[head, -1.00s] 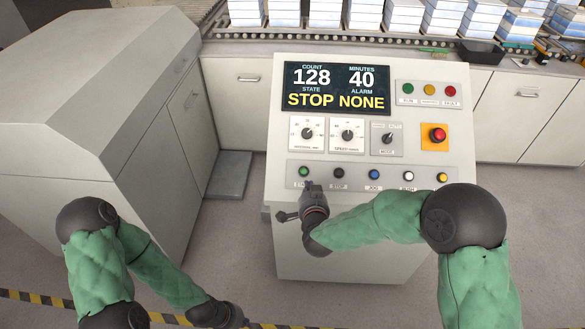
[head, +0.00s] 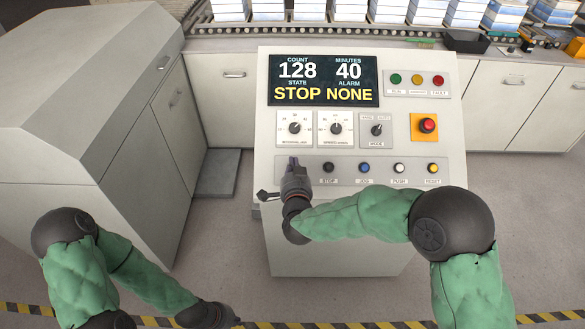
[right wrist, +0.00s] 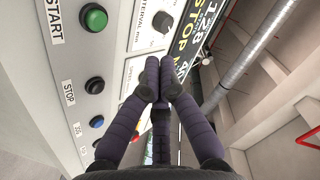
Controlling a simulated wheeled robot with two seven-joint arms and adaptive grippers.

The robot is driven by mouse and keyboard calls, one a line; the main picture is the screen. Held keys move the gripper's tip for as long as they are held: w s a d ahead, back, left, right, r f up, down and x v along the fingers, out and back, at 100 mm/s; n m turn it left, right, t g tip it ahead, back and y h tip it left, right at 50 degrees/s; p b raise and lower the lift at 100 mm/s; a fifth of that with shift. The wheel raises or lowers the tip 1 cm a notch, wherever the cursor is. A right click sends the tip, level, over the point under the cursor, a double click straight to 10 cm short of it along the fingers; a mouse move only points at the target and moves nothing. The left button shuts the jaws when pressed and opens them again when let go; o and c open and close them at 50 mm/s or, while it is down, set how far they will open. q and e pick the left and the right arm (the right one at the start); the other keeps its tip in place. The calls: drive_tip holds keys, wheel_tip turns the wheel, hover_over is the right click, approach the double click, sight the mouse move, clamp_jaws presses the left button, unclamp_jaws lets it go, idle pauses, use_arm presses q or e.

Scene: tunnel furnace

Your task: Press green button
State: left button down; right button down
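The green START button (right wrist: 94,17) shows in the right wrist view at the upper left, on the panel of the control console (head: 335,235). In the head view it is hidden behind my right gripper (head: 293,161), which is over the left end of the button row. In the right wrist view the fingers of my right gripper (right wrist: 160,85) meet at their tips, shut and empty. The tips appear to the right of and below the green button in that view; I cannot tell whether they touch the panel.
Black STOP (head: 328,167), blue JOG (head: 364,168), white PUSH (head: 399,168) and yellow RESET (head: 433,168) buttons follow in the row. Above are knobs, a red emergency stop (head: 428,125) and a display (head: 323,80) reading STOP NONE. A grey machine cabinet (head: 90,100) stands left.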

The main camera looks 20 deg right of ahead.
drive_tip(key=shift+w+d+f+b, duration=0.2)
drive_tip(key=shift+w+f+b, duration=0.5)
drive_tip(key=shift+f+b, duration=0.3)
drive_tip(key=shift+w+d+f+b, duration=0.25)
drive_tip(key=shift+w+f+b, duration=0.55)
drive_tip(key=shift+f, duration=0.35)
drive_tip(key=shift+w+d+f+b, duration=0.2)
drive_tip(key=shift+w+f+b, duration=0.4)
drive_tip(key=shift+f+b, duration=0.4)
drive_tip(key=shift+f, duration=0.1)
drive_tip(key=shift+w+f+b, duration=0.25)
drive_tip(key=shift+f+b, duration=0.05)
drive_tip(key=shift+b, duration=0.1)
drive_tip(key=shift+w+d+f+b, duration=0.15)
drive_tip(key=shift+w+f+b, duration=0.1)
drive_tip(key=shift+f+b, duration=0.2)
drive_tip(key=shift+r, duration=0.15)
drive_tip(key=shift+s+a+r+p, duration=0.2)
drive_tip(key=shift+s+r+p, duration=0.3)
drive_tip(key=shift+r+p, duration=0.15)
